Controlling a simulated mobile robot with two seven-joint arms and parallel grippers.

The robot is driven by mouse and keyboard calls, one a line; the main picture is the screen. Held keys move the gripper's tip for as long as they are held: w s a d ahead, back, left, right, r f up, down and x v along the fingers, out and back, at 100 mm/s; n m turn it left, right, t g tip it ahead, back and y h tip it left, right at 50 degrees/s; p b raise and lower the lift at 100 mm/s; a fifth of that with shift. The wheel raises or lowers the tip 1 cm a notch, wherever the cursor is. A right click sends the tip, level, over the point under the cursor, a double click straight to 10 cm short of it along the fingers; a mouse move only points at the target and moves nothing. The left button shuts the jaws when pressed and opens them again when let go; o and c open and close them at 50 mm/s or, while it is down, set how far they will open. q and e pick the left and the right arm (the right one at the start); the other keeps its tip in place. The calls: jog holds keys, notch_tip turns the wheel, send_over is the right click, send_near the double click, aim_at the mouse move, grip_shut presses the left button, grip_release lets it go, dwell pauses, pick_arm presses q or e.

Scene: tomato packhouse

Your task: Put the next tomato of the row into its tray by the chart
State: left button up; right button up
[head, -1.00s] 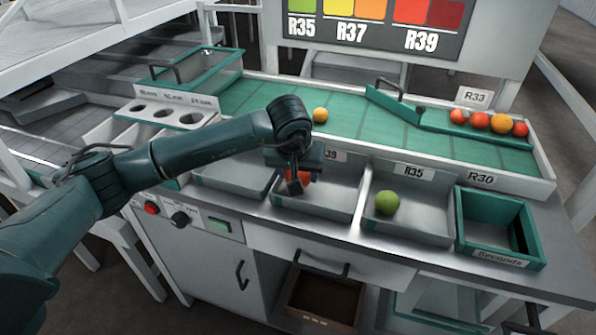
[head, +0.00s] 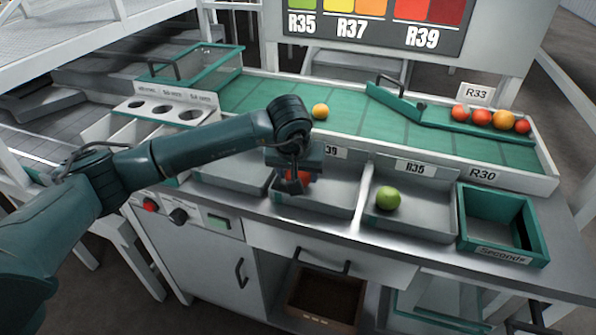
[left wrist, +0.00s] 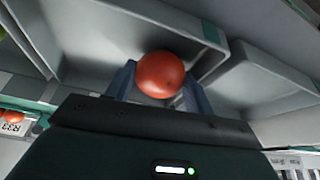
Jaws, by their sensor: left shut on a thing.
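My left gripper (head: 294,183) is shut on a red tomato (left wrist: 160,75), low over the grey tray labelled 39 (head: 336,200). The red tomato also shows partly in the head view (head: 304,176), mostly hidden by the gripper. In the left wrist view it sits between the two fingers; I cannot tell whether it touches the tray floor. A yellow-orange tomato (head: 320,111) lies alone on the green belt. A row of several red and orange tomatoes (head: 482,117) rests at the right end behind the green divider. The colour chart (head: 375,22) stands behind. My right gripper is not in view.
The tray labelled R35 (head: 446,222) holds a green tomato (head: 388,198). A green Seconds box (head: 467,231) stands to its right. Another grey tray (head: 228,172) lies to the left, partly behind my arm. A sizing plate with holes (head: 163,113) stands at the left.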

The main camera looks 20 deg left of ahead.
pick_arm(q)
jog(key=o, duration=0.8)
jog(key=shift+c, duration=0.5)
jog(key=shift+c, duration=1.1)
jog(key=shift+r+p, duration=1.8)
jog(key=shift+r, duration=1.7)
